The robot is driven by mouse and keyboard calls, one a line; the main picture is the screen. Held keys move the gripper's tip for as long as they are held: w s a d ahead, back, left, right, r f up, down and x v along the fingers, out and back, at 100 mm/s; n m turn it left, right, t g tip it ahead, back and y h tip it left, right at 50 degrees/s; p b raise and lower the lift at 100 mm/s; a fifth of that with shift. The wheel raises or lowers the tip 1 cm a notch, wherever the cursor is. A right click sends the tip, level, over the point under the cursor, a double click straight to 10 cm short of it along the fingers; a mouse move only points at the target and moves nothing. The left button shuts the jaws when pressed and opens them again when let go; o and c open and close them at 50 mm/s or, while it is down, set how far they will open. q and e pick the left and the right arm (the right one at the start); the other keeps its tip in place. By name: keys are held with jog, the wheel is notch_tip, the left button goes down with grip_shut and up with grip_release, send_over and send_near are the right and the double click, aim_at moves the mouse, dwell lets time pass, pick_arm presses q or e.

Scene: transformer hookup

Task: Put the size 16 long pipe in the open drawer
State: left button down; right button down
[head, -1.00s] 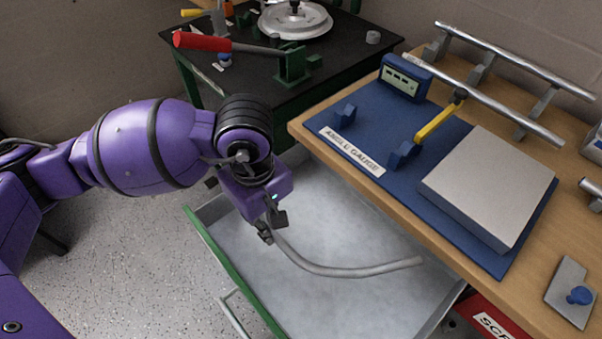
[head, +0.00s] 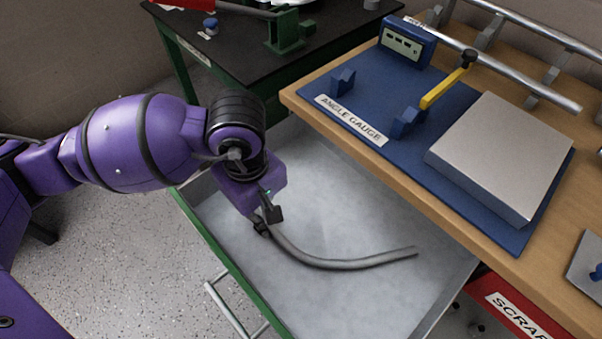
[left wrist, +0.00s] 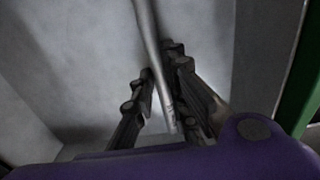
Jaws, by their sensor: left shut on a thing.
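A long grey bent pipe (head: 330,263) is over the grey floor of the open drawer (head: 222,257), inside its walls in the head view. I cannot tell whether it touches the floor. My left gripper (head: 267,225) is shut on the pipe's near left end. In the left wrist view the pipe (left wrist: 150,45) runs up between the two fingers of the gripper (left wrist: 160,95). No size marking is readable on the pipe. My right gripper is not in view.
A wooden bench (head: 390,185) with a blue angle gauge board (head: 350,107) stands right of the drawer, above it. A black table (head: 235,60) is behind. A red scrap bin (head: 515,312) is at the lower right. Most of the drawer floor is bare.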

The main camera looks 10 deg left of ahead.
pick_arm(q)
jog(key=c, duration=1.6)
grip_release()
jog(key=shift+c, duration=0.2)
notch_tip(320, 180, up, 12)
